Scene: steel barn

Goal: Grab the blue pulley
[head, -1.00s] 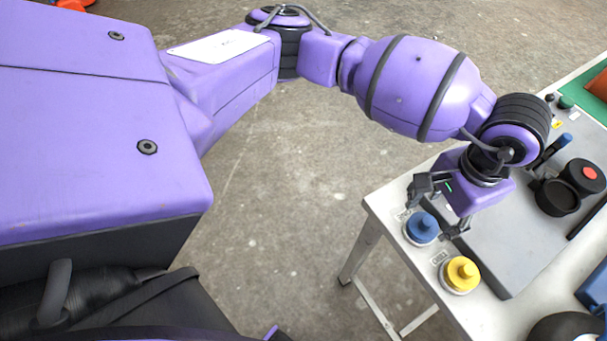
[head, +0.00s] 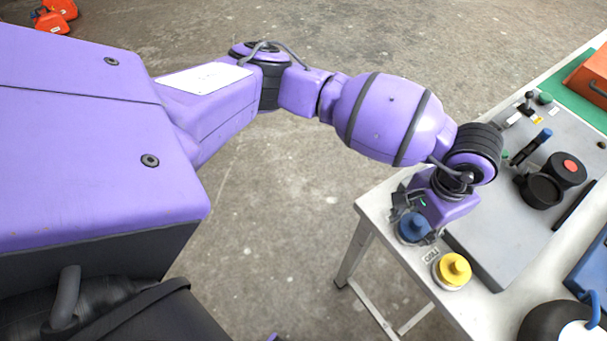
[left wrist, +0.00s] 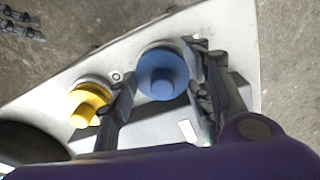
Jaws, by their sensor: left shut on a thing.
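The blue pulley (head: 411,230) stands near the left corner of the light table (head: 376,208). My left gripper (head: 417,222) is around it from above, shut on it with one finger on each side. In the left wrist view the blue pulley (left wrist: 161,72) shows between the two dark fingers, still at the table top. Part of the pulley is hidden by the fingers in the head view. My right gripper is not in view.
A yellow pulley (head: 453,270) stands close by on the table; it also shows in the left wrist view (left wrist: 88,104). Orange objects (head: 55,16) are on the floor at far left.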

